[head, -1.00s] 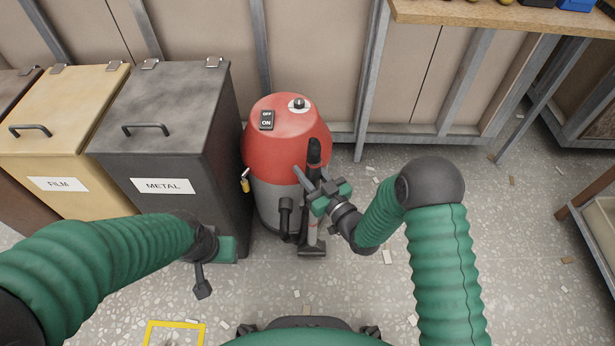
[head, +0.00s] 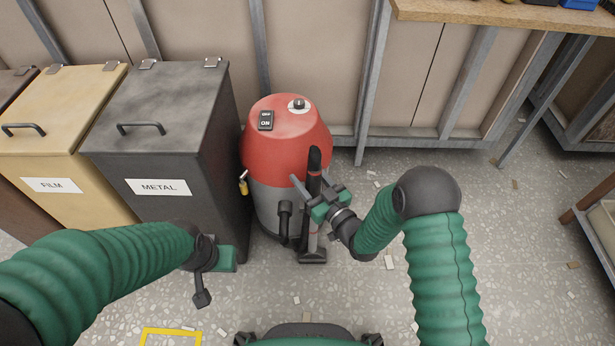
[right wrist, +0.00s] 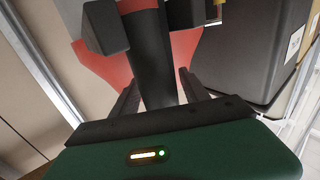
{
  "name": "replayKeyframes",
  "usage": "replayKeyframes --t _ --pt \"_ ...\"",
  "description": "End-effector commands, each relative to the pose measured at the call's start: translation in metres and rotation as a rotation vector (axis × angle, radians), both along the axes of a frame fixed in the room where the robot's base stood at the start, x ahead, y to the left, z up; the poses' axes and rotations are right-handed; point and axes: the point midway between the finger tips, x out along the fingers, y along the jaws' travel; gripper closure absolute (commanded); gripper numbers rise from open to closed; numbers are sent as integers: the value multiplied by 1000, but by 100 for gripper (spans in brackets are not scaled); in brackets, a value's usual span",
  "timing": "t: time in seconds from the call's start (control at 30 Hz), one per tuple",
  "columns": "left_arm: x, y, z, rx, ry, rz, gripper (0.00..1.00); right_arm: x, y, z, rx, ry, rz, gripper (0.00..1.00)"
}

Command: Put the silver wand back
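The silver wand (head: 313,238) stands nearly upright at the front right of the red and grey vacuum (head: 287,150). Its black grip is at the top, and its dark floor nozzle (head: 312,257) is at floor level. My right gripper (head: 308,183) is at the grip, its fingers apart on either side of it. In the right wrist view the black grip (right wrist: 150,70) passes between the spread fingers; contact is not clear. My left gripper (head: 205,275) hangs low in front of the metal bin; its finger opening cannot be made out.
The dark METAL bin (head: 165,110) stands just left of the vacuum, with the yellow FILM bin (head: 62,110) beyond it. A wooden bench (head: 500,14) is at the upper right. The speckled floor at right is mostly open, with small scraps.

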Motion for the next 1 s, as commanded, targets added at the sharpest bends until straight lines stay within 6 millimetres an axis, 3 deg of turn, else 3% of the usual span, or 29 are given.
replayKeyframes --t 0.37,0.8,1.0 --pt "0 0 5 0 0 0 64 -5 -4 2 -1 3 -1 46" --pt "0 0 43 0 0 0 64 -88 -60 1 0 5 -1 46" --pt "0 0 44 0 0 0 64 -100 -68 0 -1 1 0 46"
